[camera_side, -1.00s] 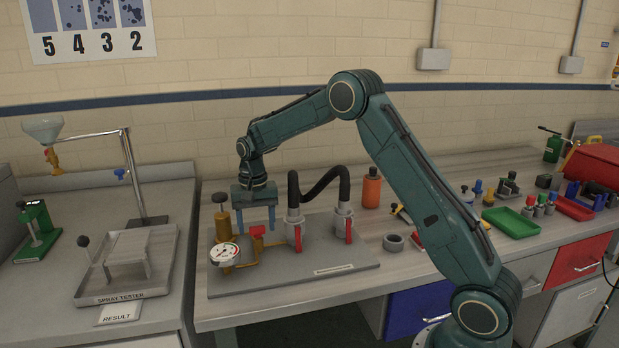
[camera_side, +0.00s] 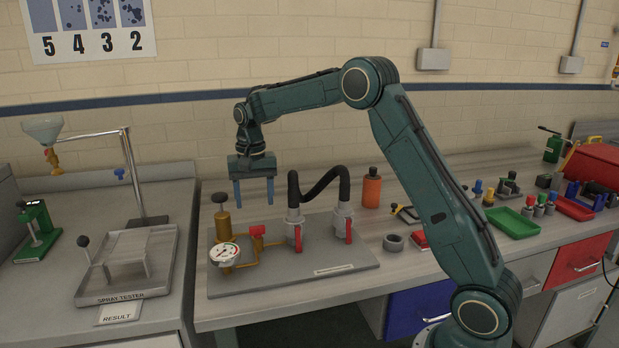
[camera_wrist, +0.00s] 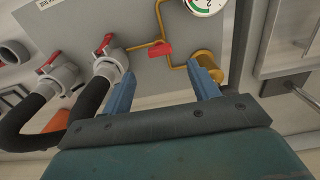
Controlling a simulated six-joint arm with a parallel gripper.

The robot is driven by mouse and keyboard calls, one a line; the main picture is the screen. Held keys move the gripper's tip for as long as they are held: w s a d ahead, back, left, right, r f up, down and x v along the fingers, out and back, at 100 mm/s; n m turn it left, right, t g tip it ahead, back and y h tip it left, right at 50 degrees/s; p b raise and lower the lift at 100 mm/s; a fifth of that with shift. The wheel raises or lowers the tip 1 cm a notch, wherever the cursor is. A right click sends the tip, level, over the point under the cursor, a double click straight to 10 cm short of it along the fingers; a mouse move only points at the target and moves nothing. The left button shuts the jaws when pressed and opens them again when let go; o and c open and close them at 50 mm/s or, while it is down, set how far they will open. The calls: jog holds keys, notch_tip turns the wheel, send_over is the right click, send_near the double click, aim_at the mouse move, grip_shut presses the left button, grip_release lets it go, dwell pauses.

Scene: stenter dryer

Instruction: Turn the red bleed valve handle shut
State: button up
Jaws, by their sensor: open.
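The red bleed valve handle (camera_side: 258,230) sits on top of thin brass piping on a grey plate (camera_side: 320,285), just right of the brass pump. In the wrist view the handle (camera_wrist: 159,50) lies roughly left to right, between my fingertips in the picture but beyond them. My gripper (camera_side: 254,200) points down with its blue fingers spread, above the handle and clear of it. The gripper (camera_wrist: 160,72) holds nothing. A round pressure gauge (camera_side: 223,254) stands left of the valve; its needle is too small to read.
The brass pump (camera_side: 222,225) with its dark knob stands close left of the gripper. Two grey couplings with red levers (camera_side: 298,240) and a black hose (camera_side: 320,184) stand close on the right. An orange bottle (camera_side: 371,190) is behind. Space above the plate's front is clear.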

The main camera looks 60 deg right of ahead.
notch_tip(320, 180, up, 6)
dwell(0.4)
jog(key=s+a+r+n+t, duration=0.15)
jog(key=s+a+r, duration=0.25)
jog(key=s, duration=0.4)
jog(key=s+a+r+n+t, duration=0.1)
jog(key=s+a+r+n, duration=0.3)
jog(key=s, duration=0.5)
jog(key=s+a+f+n+t, duration=0.1)
jog(key=s+a+f+n, duration=0.1)
jog(key=s, duration=0.6)
jog(key=s+a+f+n+t, duration=0.1)
jog(key=s+f+t, duration=0.1)
jog(key=s, duration=0.7)
jog(key=shift+a+f+n, duration=0.35)
jog(key=shift+f, duration=0.2)
